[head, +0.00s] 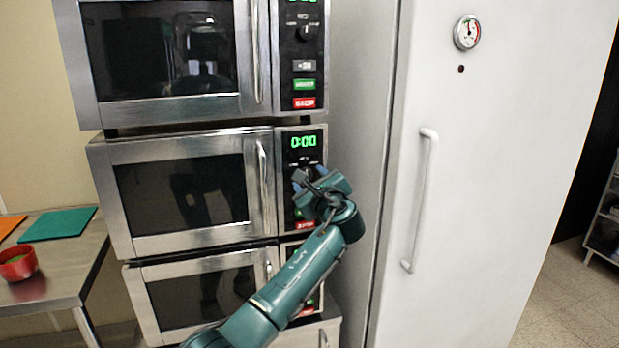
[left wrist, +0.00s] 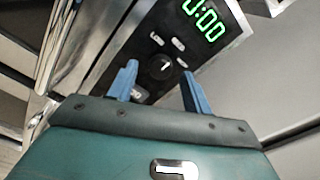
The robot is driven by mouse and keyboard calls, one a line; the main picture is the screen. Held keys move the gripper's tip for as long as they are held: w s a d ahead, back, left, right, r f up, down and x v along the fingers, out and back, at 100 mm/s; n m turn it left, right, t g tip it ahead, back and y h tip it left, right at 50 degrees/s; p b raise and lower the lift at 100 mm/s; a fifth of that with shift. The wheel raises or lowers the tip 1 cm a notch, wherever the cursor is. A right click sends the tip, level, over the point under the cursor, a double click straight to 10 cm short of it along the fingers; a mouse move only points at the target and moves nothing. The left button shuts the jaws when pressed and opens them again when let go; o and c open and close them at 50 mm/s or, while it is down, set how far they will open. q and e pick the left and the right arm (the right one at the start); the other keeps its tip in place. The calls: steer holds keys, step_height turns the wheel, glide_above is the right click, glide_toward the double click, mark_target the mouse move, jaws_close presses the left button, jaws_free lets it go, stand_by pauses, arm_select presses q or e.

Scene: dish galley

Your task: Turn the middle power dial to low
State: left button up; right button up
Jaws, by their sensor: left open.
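The middle microwave (head: 180,142) is in a stack of three and its display (head: 303,142) reads 0:00. Its black power dial (left wrist: 159,67) shows in the left wrist view, with small LOW (left wrist: 157,38) and MED (left wrist: 179,44) labels and a third label beside it. A pale pointer mark is on the dial, but which label it points at is unclear. My left gripper (left wrist: 158,74) is open, with one blue finger on each side of the dial in that view; contact cannot be told. In the head view, my left gripper (head: 303,182) hides the dial. My right gripper is not in view.
The top microwave (head: 170,110) has its own dial (head: 304,33). The bottom microwave (head: 150,305) is partly behind my arm. A white refrigerator (head: 490,160) stands close on the right. A steel table (head: 60,265) at left holds a red bowl (head: 18,264) and a teal board (head: 57,224).

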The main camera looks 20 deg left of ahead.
arm_select(q)
steer(key=shift+w+a, duration=0.35)
steer(key=shift+w, duration=0.15)
steer(key=shift+c, duration=0.4)
steer(key=c, duration=0.9)
